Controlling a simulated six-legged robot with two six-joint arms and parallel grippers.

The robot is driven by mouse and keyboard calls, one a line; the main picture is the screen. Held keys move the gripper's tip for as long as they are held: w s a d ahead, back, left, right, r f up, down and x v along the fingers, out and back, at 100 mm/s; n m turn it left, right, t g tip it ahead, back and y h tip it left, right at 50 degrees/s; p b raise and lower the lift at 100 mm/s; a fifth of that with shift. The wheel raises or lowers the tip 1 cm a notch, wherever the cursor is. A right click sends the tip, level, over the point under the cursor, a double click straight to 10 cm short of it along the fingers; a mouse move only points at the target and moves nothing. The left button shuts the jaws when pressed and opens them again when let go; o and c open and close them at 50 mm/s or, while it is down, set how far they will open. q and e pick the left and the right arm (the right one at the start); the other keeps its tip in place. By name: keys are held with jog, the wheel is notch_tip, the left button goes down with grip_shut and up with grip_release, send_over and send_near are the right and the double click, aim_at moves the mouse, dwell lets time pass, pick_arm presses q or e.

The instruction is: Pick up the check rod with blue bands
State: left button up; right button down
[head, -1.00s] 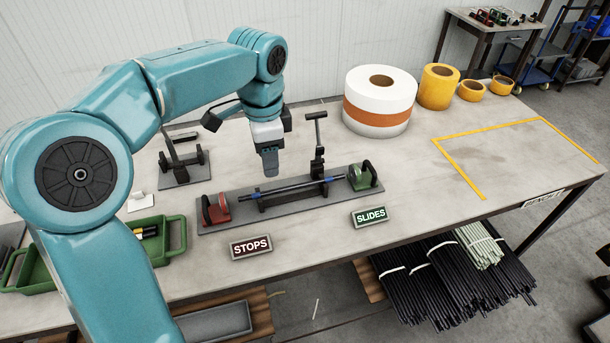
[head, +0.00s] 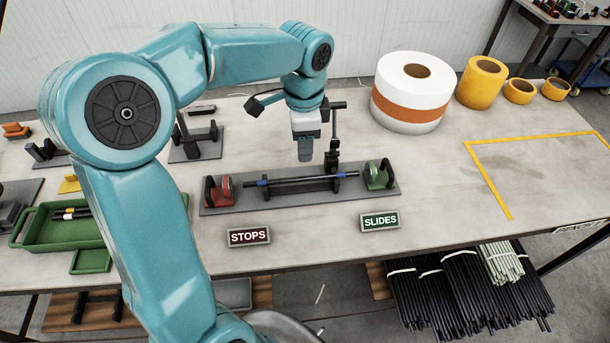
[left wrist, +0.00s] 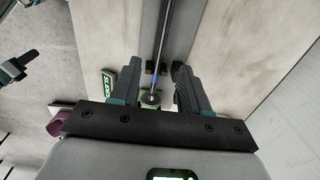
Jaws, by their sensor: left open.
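The check rod (head: 290,181) is thin and black with blue bands near its ends. It lies level on a black support on the grey fixture plate (head: 240,205), between a red block (head: 219,190) and a green block (head: 378,175). My left gripper (head: 305,158) points down above and behind the rod's middle, apart from it. In the left wrist view the open, empty fingers (left wrist: 156,88) stand either side of the rod's line. The rod (left wrist: 165,35) runs up the picture there, with a blue band showing. My right gripper is not in view.
A black upright post (head: 335,135) stands just behind the rod, close to my gripper. A green tray (head: 65,245) holding banded rods is at left. Tape rolls (head: 408,95) stand at back right.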

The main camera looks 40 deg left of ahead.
pick_arm(q)
send_over(303, 178)
jog(key=f, duration=0.5)
jog(key=shift+s+f, duration=0.2)
jog(key=shift+f, duration=0.2)
jog(key=f, duration=0.2)
jog(key=f+p, duration=0.1)
jog(key=f, duration=0.2)
jog(key=shift+w+a+f, duration=0.15)
jog(key=shift+w+f, duration=0.1)
jog(key=shift+f, duration=0.1)
jog(key=shift+s+f, duration=0.1)
jog(key=shift+f, duration=0.1)
grip_shut()
